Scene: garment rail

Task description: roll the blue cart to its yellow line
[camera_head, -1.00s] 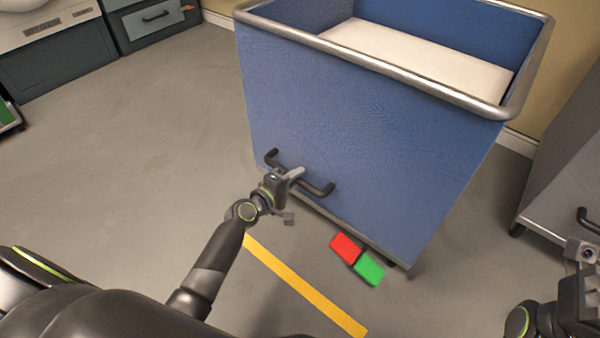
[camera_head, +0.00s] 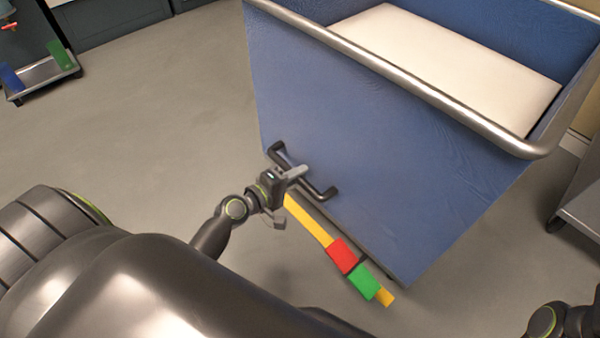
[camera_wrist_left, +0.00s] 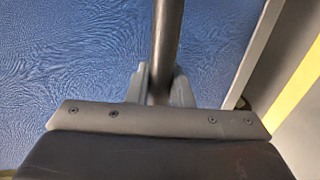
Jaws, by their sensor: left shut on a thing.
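The blue cart (camera_head: 370,150) has a metal rim and a white load inside. A dark bar handle (camera_head: 327,194) is on its front face. My left gripper (camera_head: 293,175) is shut on this handle; in the left wrist view its fingers close around the dark bar (camera_wrist_left: 167,45). The yellow line (camera_head: 308,220) on the floor runs along the cart's lower front edge. A red pedal (camera_head: 342,256) and a green pedal (camera_head: 364,282) at the cart's base lie over the line in the picture. Part of my right arm shows at bottom right; its fingertips are not visible.
A low platform trolley (camera_head: 42,75) with blue and green parts stands at far left. A grey cabinet (camera_head: 583,190) is close to the right of the cart. The floor left of the cart is clear.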

